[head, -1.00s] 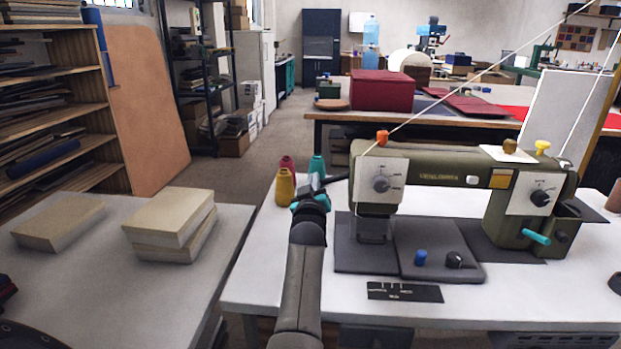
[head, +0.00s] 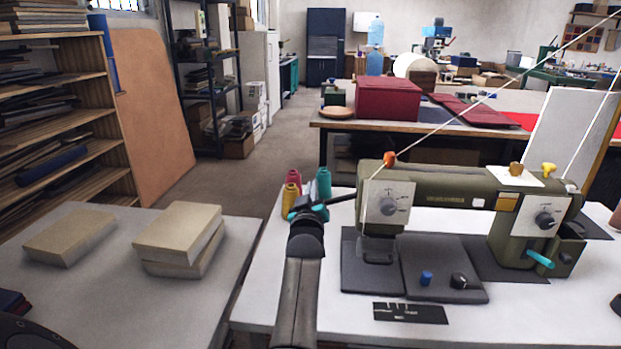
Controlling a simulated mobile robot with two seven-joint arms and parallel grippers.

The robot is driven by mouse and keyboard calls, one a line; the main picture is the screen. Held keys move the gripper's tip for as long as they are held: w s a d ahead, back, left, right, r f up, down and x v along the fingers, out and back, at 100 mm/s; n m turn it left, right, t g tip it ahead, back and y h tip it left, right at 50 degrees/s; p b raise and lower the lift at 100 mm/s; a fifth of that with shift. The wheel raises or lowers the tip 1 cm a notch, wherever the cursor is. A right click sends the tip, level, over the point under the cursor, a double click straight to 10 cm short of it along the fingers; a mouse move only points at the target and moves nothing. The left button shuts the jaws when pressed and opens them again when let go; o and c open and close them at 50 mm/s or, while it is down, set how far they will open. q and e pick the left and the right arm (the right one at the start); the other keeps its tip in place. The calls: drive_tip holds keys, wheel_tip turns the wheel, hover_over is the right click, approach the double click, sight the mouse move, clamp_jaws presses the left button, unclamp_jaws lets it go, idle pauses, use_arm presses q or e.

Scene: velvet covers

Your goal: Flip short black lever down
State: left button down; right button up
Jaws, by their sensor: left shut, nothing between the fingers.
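A green sewing machine (head: 440,193) stands on the white table. A short black lever (head: 342,198) sticks out to the left from the machine's head, tilted slightly down toward its outer end. My left gripper (head: 318,207) is shut and empty at the lever's outer end, left of the machine head. I cannot tell whether it touches the lever. My left arm reaches up from the bottom of the view. My right gripper is out of view.
Thread cones, including a yellow one (head: 290,198) and a teal one (head: 323,184), stand close behind my left gripper. A teal lever (head: 540,258) is at right. Pale blocks (head: 178,228) lie on the left table.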

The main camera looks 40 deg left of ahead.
use_arm(q)
drive_tip(key=d+p+v, duration=0.1)
drive_tip(key=p+v, duration=0.4)
drive_tip(key=v, duration=0.2)
drive_tip(key=shift+d, duration=0.2)
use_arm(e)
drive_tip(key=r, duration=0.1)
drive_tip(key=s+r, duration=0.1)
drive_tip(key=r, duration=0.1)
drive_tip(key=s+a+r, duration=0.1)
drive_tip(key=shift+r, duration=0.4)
use_arm(q)
drive_tip(key=shift+w, duration=0.1)
drive_tip(key=shift+f, duration=0.1)
